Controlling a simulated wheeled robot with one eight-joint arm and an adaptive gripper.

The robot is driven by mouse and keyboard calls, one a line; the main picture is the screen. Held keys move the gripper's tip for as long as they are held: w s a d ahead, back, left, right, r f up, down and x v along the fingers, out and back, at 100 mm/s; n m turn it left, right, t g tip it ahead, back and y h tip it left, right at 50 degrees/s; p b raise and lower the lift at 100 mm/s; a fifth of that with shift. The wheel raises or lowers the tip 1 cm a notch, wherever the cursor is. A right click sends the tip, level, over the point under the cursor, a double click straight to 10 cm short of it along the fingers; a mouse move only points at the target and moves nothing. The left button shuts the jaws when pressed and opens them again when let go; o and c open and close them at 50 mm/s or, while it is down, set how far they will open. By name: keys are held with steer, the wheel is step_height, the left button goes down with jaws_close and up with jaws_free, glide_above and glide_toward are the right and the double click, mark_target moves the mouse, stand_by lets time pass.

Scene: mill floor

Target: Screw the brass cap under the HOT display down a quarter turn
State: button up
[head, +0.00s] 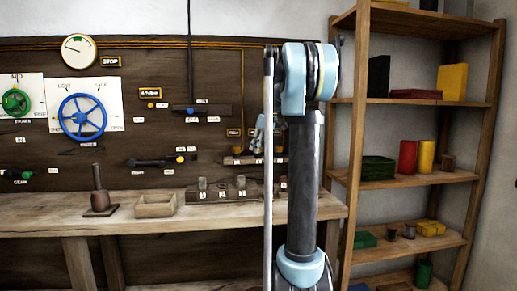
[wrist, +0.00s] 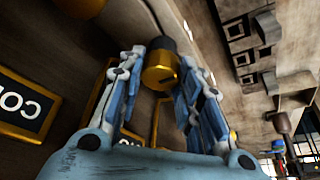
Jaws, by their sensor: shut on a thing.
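The brass cap (wrist: 159,76) sits between the two fingers of my gripper (wrist: 164,66) in the wrist view, with a dark mark on its face and a dark part behind it. My gripper is shut on the cap from both sides. In the head view my gripper (head: 259,134) is small, at the board just left of my arm, and the cap cannot be made out there. A gold-framed dark sign (wrist: 27,106) with letters like "CO" is left of the gripper. Other gold-framed signs are partly hidden behind the fingers, and I cannot read HOT on any.
A wooden bench (head: 60,213) runs below the board, carrying an open box (head: 155,206) and a block with numbered pieces (head: 222,193). The board holds a blue wheel (head: 83,117), a green wheel (head: 16,102) and a gauge (head: 78,50). A shelf (head: 362,110) stands close right of my arm.

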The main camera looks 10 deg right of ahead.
steer(key=m+t+h, duration=0.1)
steer(key=m, duration=0.3)
steer(key=shift+a, duration=0.1)
steer(key=m+h, duration=0.2)
steer(key=m, duration=0.3)
steer(key=shift+a, duration=0.15)
steer(key=m+h, duration=0.2)
steer(key=m, duration=0.2)
steer(key=shift+a+m, duration=0.1)
steer(key=shift+m, duration=0.2)
steer(key=shift+a+m+g+h, duration=0.1)
steer(key=shift+m+g+h, duration=0.45)
steer(key=shift+m, duration=1.55)
steer(key=o, duration=1)
steer(key=shift+r, duration=0.1)
